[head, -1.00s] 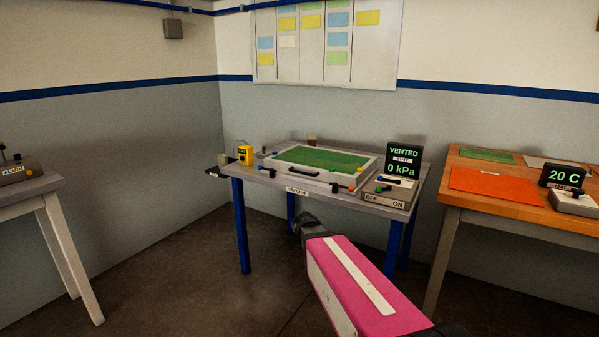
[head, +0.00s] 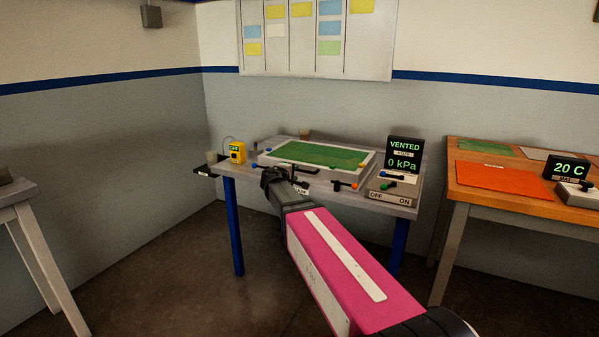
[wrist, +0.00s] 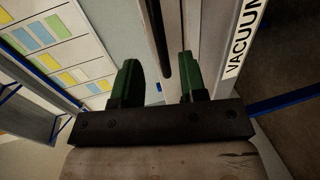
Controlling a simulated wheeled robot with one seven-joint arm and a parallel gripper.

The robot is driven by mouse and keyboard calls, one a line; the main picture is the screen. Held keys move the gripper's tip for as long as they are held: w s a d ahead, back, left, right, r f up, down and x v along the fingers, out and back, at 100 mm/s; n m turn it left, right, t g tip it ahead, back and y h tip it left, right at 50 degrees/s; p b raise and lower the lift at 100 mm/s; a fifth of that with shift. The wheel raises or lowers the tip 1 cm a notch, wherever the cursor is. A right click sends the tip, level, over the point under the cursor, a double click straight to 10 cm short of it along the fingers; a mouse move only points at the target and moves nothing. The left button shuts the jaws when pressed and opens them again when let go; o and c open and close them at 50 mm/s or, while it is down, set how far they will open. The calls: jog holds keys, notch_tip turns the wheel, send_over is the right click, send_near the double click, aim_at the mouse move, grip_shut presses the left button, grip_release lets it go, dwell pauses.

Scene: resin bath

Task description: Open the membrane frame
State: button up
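The membrane frame (head: 364,171) is a light grey rectangle around a green sheet (head: 320,153). It lies flat and looks closed on the grey table marked VACUUM. A dark bar handle runs along its front side, partly hidden by my gripper in the head view. My gripper (head: 283,176) is at the table's front edge, by the front left part of the frame. In the wrist view my gripper (wrist: 160,82) is open, with its two green-padded fingers apart. The dark handle (wrist: 158,40) shows between the fingers; I cannot tell how far beyond them it is.
A gauge (head: 403,153) reads VENTED, 0 kPa, above an OFF/ON lever box (head: 392,194). A small black lever with an orange knob (head: 354,186) is at the frame's front right. A yellow device (head: 237,152) stands left. An orange-topped table (head: 520,200) is at right.

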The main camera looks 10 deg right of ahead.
aim_at(299, 170)
jog(key=x, duration=0.6)
jog(key=shift+w, duration=0.15)
grip_shut()
